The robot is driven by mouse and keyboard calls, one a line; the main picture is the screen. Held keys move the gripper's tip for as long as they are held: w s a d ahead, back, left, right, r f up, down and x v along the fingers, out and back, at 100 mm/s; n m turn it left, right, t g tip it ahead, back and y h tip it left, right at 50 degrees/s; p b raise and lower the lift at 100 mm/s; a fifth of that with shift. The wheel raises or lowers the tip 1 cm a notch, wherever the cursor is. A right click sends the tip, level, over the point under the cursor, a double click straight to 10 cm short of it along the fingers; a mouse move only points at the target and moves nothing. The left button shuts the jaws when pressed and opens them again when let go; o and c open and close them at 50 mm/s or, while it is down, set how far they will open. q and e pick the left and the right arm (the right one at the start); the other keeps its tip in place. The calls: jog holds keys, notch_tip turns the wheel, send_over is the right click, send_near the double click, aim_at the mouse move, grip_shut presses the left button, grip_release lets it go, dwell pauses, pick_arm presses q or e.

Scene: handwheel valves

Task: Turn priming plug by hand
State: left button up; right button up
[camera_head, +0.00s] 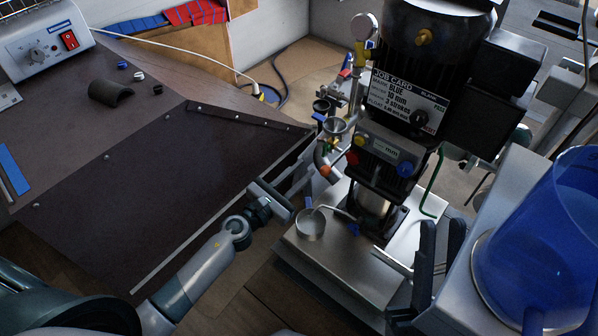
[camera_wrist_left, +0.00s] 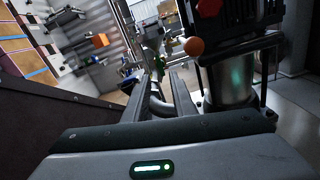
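The pump unit (camera_head: 375,205) stands on a metal base plate, with pipes and small fittings on its left side. I cannot tell for sure which fitting is the priming plug. An orange-tipped fitting (camera_head: 325,170) is close to my left gripper (camera_head: 302,184); an orange ball (camera_wrist_left: 194,46) shows in the left wrist view. In that view my left gripper (camera_wrist_left: 158,82) has its two fingers apart, with a grey pipe seen between or behind them; contact is unclear. My right gripper (camera_head: 441,226) has dark upright fingers apart and looks empty, right of the base plate.
A job card (camera_head: 408,100) reads blue, 10 mm, 3 strokes. A small round metal cup (camera_head: 310,224) sits on the plate. A blue transparent container (camera_head: 550,240) stands at right. A dark-topped bench (camera_head: 150,190) fills the left. A funnel (camera_head: 336,126) and gauge (camera_head: 364,27) rise behind.

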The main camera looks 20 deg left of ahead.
aim_at(324, 152)
pick_arm(q)
jog(key=shift+w, duration=0.15)
jog(key=shift+x, duration=3.9)
jog(key=shift+f, duration=0.1)
grip_shut()
